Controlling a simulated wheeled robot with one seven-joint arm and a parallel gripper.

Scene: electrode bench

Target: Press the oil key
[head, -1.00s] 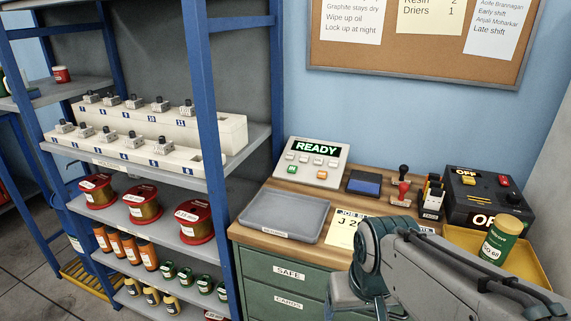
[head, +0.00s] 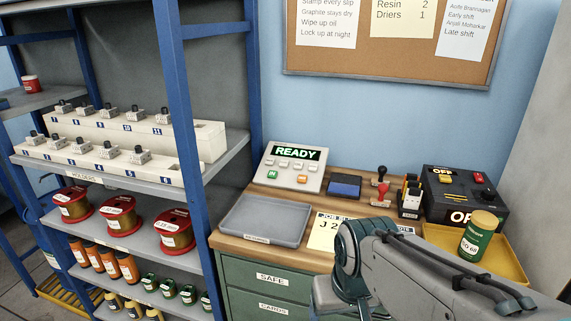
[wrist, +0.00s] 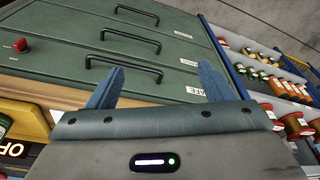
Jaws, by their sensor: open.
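A white key panel (head: 314,182) with a lit screen reading READY stands at the back left of the wooden bench top. Below its screen are several small keys, among them a green one (head: 272,174) and an orange one (head: 300,181). Their labels are too small to read, so I cannot tell which is the oil key. My gripper (wrist: 158,84) shows in the wrist view, with its two blue fingers wide apart and nothing between them. It faces the green drawer front, away from the panel. In the head view my arm hides the gripper.
A grey tray (head: 247,237) and a job slip (head: 322,233) lie before the panel. A blue pad (head: 345,186), stamps (head: 381,185), a dark switch box (head: 450,207) and a green can (head: 477,238) in a yellow tray (head: 512,262) stand to the right. A blue-posted shelf (head: 185,120) flanks the left.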

